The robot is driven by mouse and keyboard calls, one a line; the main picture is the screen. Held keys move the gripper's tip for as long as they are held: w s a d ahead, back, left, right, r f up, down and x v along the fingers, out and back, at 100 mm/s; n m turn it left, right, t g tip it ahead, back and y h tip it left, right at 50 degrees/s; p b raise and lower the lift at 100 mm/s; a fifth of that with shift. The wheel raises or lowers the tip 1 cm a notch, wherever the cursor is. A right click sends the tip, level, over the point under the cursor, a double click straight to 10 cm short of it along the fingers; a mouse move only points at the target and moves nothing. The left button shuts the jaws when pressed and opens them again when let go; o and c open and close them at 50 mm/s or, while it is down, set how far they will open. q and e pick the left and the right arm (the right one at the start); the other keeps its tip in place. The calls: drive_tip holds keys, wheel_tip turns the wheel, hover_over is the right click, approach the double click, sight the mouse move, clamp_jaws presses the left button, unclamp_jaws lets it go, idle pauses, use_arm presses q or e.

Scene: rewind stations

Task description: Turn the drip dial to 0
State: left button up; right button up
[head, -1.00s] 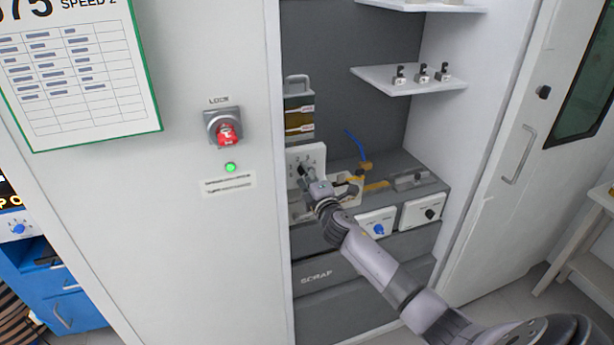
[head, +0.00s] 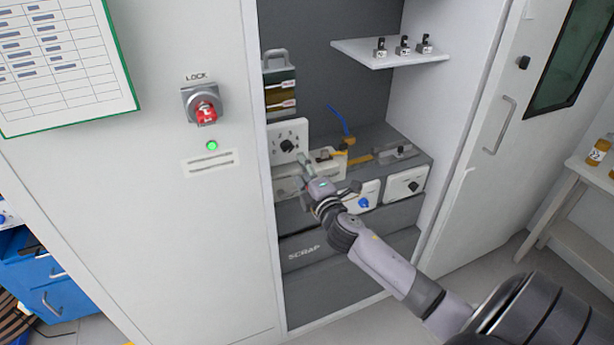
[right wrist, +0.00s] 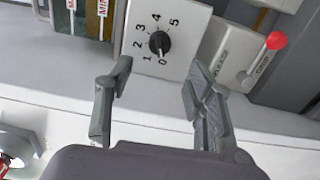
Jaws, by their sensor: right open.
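The drip dial is a black knob (head: 288,145) on a white panel (head: 297,128) inside the open cabinet. In the right wrist view the knob (right wrist: 159,42) sits among the numbers 0 to 5, and its light mark appears to point toward 0. My right gripper (head: 305,168) is just in front of the panel, to the lower right of the knob. In the right wrist view its fingers (right wrist: 152,78) are apart with nothing between them, and the knob lies beyond the tips, not touched. My left gripper is not in view.
A red-handled lever (right wrist: 277,40) stands right of the dial. Panels with a blue knob (head: 363,203) and a black knob (head: 413,186) are lower right. A red lock switch (head: 206,112) with a green light is on the cabinet front. A small shelf (head: 375,55) sits above.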

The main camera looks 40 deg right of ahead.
drive_tip(key=shift+v, duration=1.3)
drive_tip(key=shift+f, duration=0.1)
